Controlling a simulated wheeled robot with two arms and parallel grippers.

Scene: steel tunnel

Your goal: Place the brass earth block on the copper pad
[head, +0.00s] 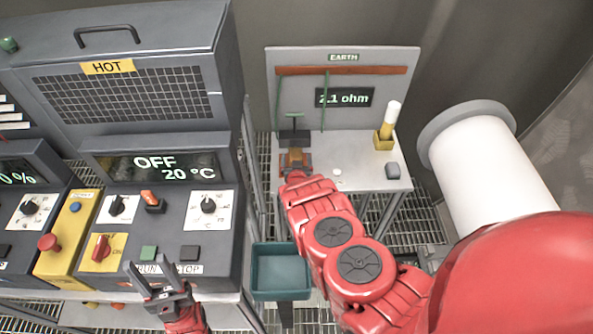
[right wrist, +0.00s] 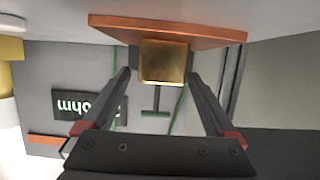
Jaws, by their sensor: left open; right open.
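The brass earth block (right wrist: 164,62) shows as a gold square face in the right wrist view, which is upside down. It appears to rest on the copper pad (right wrist: 115,26), a flat orange-brown plate on the bench. In the head view the block (head: 296,154) is small and partly hidden by my right gripper (head: 296,172). My right gripper (right wrist: 160,74) is open, its two dark fingers on either side of the block with gaps visible. My left gripper (head: 151,268) is open and empty, over the front of the oven control panel.
The grey earth bench (head: 345,176) has a back panel with a 2.1 ohm display (head: 344,97). A dark T-handled clamp (head: 294,136) stands behind the block. A yellow holder with a white stick (head: 386,133) is at the right. A teal bin (head: 280,272) lies below.

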